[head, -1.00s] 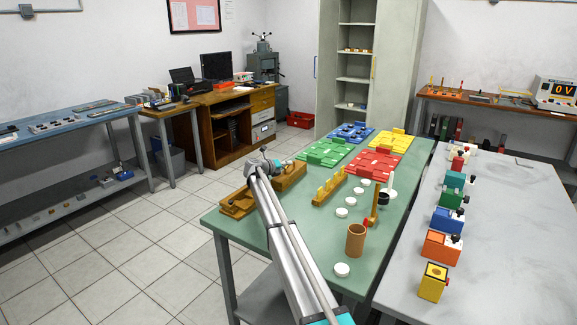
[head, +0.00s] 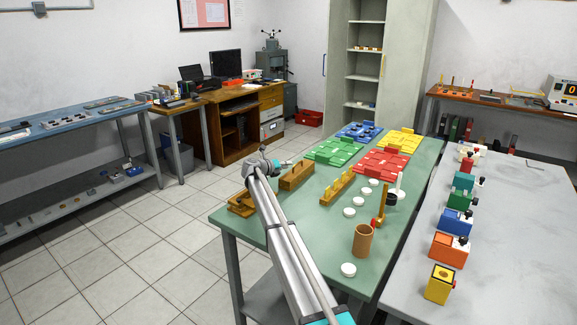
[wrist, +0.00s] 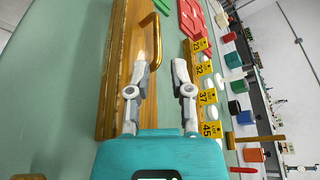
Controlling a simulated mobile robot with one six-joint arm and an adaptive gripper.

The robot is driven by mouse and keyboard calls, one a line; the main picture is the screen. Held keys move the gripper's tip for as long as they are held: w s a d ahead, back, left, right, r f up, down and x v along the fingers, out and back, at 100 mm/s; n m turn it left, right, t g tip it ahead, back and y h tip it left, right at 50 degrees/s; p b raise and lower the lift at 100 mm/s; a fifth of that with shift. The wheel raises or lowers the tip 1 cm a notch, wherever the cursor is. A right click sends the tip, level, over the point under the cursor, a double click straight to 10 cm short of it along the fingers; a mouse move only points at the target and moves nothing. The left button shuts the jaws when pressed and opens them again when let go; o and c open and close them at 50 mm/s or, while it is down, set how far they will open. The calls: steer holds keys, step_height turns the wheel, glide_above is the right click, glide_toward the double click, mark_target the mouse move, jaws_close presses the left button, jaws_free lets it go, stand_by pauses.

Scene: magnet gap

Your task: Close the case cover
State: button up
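A brown wooden case (head: 297,176) stands on the green table, near its left edge in the head view. In the wrist view a long wooden body (wrist: 117,70) runs up the picture at the left, with a curved brass-coloured handle (wrist: 157,25) near its top. I cannot tell which part is the cover or how far it stands open.
A second wooden piece (head: 240,205) lies at the table's near left corner. A yellow numbered rack (head: 337,189) stands right of the case. White discs (head: 349,212), a brown cup (head: 363,240) and coloured trays (head: 382,162) occupy the rest.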

steer(key=p+v, duration=0.1)
steer(key=v, duration=0.6)
steer(key=shift+a, duration=0.2)
stand_by(0.7)
steer(key=shift+f, duration=0.1)
steer(key=shift+s, duration=0.1)
stand_by(0.4)
